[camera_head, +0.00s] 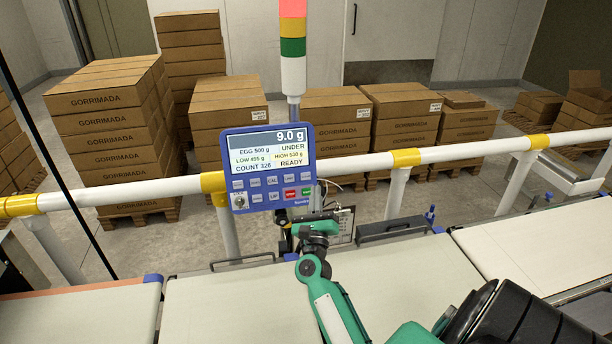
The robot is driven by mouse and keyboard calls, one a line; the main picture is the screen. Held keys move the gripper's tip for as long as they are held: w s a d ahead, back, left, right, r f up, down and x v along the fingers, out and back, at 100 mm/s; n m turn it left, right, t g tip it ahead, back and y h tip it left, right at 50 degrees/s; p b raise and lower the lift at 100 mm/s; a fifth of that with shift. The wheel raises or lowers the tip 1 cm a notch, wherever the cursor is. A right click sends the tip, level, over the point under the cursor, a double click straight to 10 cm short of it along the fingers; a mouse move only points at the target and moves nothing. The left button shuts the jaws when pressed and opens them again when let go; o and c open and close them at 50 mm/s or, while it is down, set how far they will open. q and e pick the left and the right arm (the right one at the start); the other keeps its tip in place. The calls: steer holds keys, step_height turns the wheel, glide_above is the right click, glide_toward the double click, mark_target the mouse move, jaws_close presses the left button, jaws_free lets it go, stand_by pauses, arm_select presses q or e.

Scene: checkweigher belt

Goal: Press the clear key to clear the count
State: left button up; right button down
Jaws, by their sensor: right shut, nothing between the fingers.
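The blue control panel (268,166) stands on a post behind the belt. Its screen (273,149) reads 9.0 g, EGG 500 g, UNDER, COUNT 326 and READY. Below the screen are two rows of small keys, with a red key (290,193) and a green key (307,192) at lower right. The key labels are too small for me to tell which is the clear key. My right gripper (287,222) is shut and empty, just below the panel's lower right edge, and looks apart from the keys. My left gripper is out of view.
A white rail (455,151) with yellow clamps crosses behind the panel. Pale belts (220,300) run along the front. A red, yellow and green light tower (293,45) rises behind the panel. Stacked cartons (103,100) stand on pallets beyond the rail. A clipboard-like sheet (343,225) hangs right of my gripper.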

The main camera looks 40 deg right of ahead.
mark_target(306, 176)
steer(key=shift+w+d+f+b, duration=0.4)
steer(key=shift+w+d+b, duration=0.3)
steer(key=shift+w, duration=0.55)
steer(key=shift+w+d+f+b, duration=0.45)
steer(key=shift+w+d+b, duration=0.25)
steer(key=shift+w, duration=0.55)
steer(key=shift+w+d+f+b, duration=0.4)
steer(key=shift+w+d+b, duration=0.25)
steer(key=shift+w, duration=0.6)
steer(key=shift+w+f+b, duration=0.1)
steer(key=shift+w+b, duration=0.05)
steer(key=shift+b, duration=0.25)
steer(key=shift+w+d, duration=0.15)
steer(key=shift+w, duration=0.05)
